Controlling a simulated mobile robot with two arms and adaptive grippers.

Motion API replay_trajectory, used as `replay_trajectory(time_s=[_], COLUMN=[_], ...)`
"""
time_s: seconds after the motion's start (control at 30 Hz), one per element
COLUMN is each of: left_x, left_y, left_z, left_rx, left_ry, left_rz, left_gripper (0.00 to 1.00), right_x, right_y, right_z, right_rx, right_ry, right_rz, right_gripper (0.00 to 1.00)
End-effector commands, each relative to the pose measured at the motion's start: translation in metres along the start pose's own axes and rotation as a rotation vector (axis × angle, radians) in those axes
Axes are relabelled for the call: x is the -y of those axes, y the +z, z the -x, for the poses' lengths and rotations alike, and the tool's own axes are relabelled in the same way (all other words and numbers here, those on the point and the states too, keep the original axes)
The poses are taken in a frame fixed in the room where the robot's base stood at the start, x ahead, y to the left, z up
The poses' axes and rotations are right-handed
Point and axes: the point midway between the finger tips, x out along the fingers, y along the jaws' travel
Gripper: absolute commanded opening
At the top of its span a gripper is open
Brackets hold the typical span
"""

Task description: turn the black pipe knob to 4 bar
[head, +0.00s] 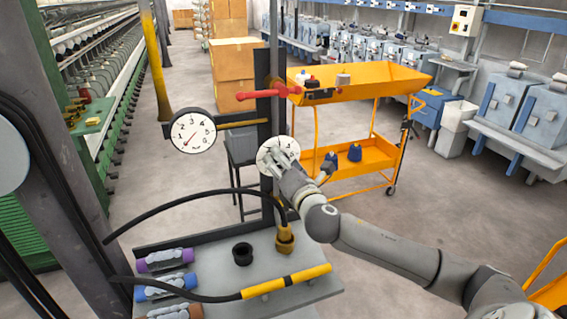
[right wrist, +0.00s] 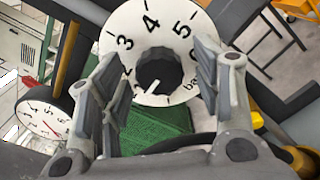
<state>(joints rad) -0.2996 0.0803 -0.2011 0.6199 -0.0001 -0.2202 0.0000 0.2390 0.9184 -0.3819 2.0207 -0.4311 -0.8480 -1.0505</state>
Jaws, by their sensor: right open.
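The black pipe knob (right wrist: 157,68) sits in the middle of a white round dial plate (right wrist: 139,18) marked with numbers and "bar". Its white pointer mark points down and slightly left, near the low end of the scale, well away from the 4 at the top. My right gripper (right wrist: 155,58) is open, with one finger on each side of the knob; I cannot tell whether they touch it. In the head view the dial plate (head: 267,154) is partly covered by my right gripper (head: 284,163), which hides the knob. My left gripper is not in view.
A white pressure gauge (head: 193,131) hangs left of the dial and also shows in the wrist view (right wrist: 36,116). A red valve handle (head: 262,94) is above. A grey bench (head: 215,272) with hoses and coloured cylinders stands below. An orange cart (head: 365,80) is behind.

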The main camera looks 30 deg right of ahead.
Motion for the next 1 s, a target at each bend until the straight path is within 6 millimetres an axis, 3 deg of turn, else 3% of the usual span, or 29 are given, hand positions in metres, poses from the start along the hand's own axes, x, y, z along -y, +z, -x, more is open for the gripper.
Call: replay_trajectory(time_s=[0.13, 0.47, 0.77, 1.0], left_x=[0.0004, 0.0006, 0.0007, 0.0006], left_y=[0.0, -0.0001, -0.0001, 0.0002], left_z=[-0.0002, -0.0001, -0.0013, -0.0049], left_rx=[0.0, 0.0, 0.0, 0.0], left_ry=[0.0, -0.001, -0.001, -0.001], left_rz=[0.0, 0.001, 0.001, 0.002], left_gripper=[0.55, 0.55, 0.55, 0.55], right_x=[0.0, 0.0, 0.0004, 0.0005], right_y=[-0.0001, -0.0001, -0.0007, -0.0008], right_z=[0.0002, 0.0003, 0.0004, 0.0003], right_rx=[0.0, 0.0, -0.001, 0.0], right_ry=[0.0, 0.0, -0.001, 0.0], right_rz=[0.0, -0.001, -0.035, -0.165], right_gripper=[0.56, 0.14, 0.12, 0.12])
